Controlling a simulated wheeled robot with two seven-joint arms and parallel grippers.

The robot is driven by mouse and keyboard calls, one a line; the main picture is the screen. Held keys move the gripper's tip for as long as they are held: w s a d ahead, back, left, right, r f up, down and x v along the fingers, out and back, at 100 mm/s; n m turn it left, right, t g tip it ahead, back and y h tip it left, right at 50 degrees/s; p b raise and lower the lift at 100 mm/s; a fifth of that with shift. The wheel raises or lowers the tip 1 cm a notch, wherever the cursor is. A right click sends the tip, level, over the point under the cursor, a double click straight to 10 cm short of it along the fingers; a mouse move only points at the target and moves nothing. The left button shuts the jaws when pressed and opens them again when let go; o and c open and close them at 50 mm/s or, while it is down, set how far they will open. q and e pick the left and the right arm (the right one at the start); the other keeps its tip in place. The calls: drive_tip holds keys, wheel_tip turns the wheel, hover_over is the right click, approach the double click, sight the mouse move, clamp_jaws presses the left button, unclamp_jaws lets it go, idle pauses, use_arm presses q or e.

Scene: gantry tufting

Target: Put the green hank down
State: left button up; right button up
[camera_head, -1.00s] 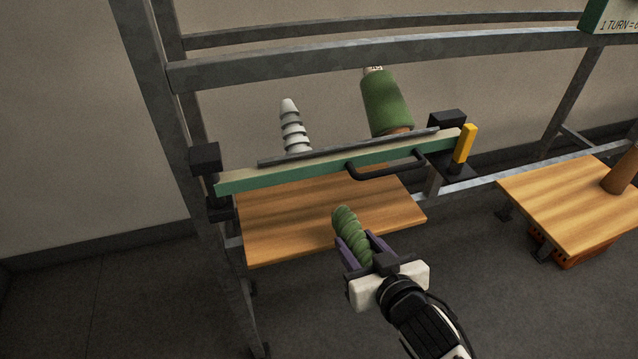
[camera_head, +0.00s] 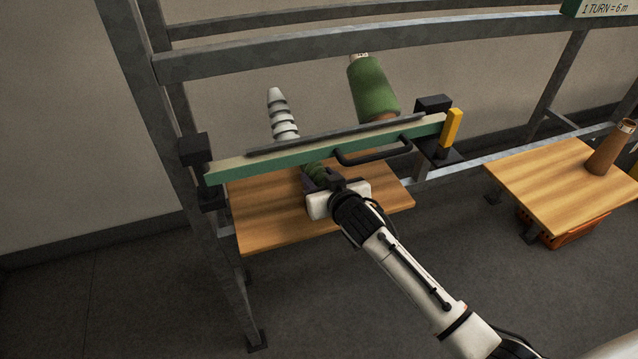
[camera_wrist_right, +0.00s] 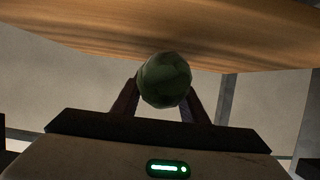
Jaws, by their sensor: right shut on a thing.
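My right gripper (camera_head: 320,182) is shut on the green hank (camera_head: 315,168), a twisted dark green bundle. In the head view, the hank and fingers are over the left wooden shelf (camera_head: 262,222), just in front of the green bar (camera_head: 280,158) with its black handle, and the gripper body hides much of them. The right wrist view shows the round end of the hank (camera_wrist_right: 165,82) between the two fingers, with the wood (camera_wrist_right: 80,35) close by. I cannot tell whether the hank touches the shelf. My left gripper is not in view.
A ringed white cone (camera_head: 283,115) and a green wound cone (camera_head: 373,88) stand behind the bar. A yellow block (camera_head: 451,127) is at its right end. The right shelf (camera_head: 540,185) bears a brown cone (camera_head: 609,150). Grey metal posts and rails frame the area.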

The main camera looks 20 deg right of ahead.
drive_tip(key=shift+f, duration=0.95)
drive_tip(key=o, duration=1.1)
drive_tip(key=shift+f, duration=0.15)
drive_tip(key=shift+s+r, duration=0.2)
drive_tip(key=v, duration=1.1)
drive_tip(key=s+f+g, duration=0.1)
drive_tip(key=s+f, duration=0.5)
drive_tip(key=s, duration=0.2)
drive_tip(key=s+a+f+n+g+y, duration=0.1)
drive_tip(key=s+f+g, duration=0.1)
drive_tip(key=s+f, duration=0.4)
drive_tip(key=s+a+f+g+y+p, duration=0.1)
drive_tip(key=s+f+g, duration=0.1)
drive_tip(key=s+f, duration=0.4)
drive_tip(key=shift+s+f+n, duration=0.15)
drive_tip(key=shift+s+f, duration=0.05)
drive_tip(key=shift+s, duration=1.05)
drive_tip(key=shift+s+f+n, duration=0.15)
drive_tip(key=shift+s+f, duration=0.05)
drive_tip(key=shift+s, duration=1)
